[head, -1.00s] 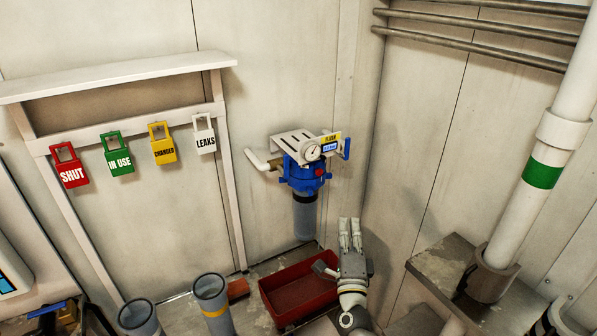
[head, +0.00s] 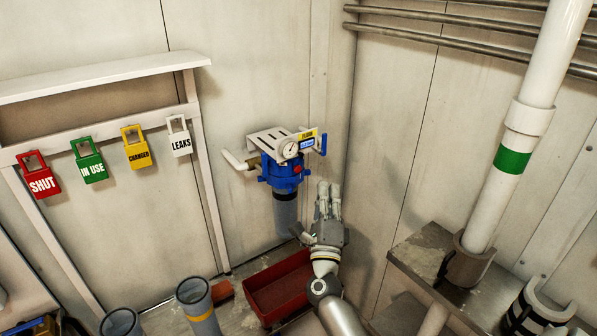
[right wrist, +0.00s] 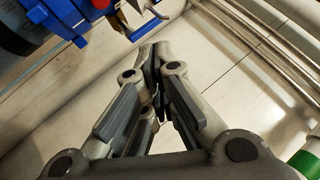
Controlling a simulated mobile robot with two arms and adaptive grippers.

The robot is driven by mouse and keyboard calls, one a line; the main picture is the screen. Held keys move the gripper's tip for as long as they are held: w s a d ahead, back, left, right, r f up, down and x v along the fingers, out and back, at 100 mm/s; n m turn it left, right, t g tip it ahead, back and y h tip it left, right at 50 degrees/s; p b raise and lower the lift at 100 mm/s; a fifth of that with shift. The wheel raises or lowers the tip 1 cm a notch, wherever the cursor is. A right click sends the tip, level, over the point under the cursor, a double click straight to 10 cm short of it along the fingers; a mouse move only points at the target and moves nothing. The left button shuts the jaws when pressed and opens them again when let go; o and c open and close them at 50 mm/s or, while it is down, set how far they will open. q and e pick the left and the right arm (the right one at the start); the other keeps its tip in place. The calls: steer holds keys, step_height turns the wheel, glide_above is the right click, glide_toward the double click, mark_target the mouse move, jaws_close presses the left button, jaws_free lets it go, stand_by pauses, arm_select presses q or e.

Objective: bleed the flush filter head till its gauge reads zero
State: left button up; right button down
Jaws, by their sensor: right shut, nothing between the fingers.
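The flush filter head (head: 283,172) is a blue housing on a white wall bracket (head: 277,138), with a grey bowl (head: 286,209) below it. A round white gauge (head: 291,149) sits at its front, too small to read. A red button (head: 297,170) shows on the blue body, and a blue lever (head: 323,144) at its right. My right gripper (head: 329,184) is shut and empty, just below and right of the head, apart from it. My left gripper is out of view.
A red tray (head: 281,289) stands on the floor under the filter. Tags hang from a rack at left: red SHUT (head: 40,182), green IN USE (head: 90,167), yellow CHANGED (head: 137,153), white LEAKS (head: 180,141). A white pipe (head: 490,190) and ledge (head: 425,250) are at right.

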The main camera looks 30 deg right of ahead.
mark_target(298, 169)
steer(key=w+b, duration=0.2)
steer(key=w, duration=0.4)
steer(key=shift+w+a, duration=0.3)
steer(key=shift+w, duration=0.1)
stand_by(1.1)
steer(key=shift+w, duration=0.4)
steer(key=shift+w+b, duration=0.45)
steer(key=shift+b, duration=0.05)
stand_by(0.5)
steer(key=shift+s, duration=0.15)
stand_by(2.6)
steer(key=shift+s+p, duration=0.4)
steer(key=shift+s, duration=0.35)
steer(key=shift+s, duration=0.1)
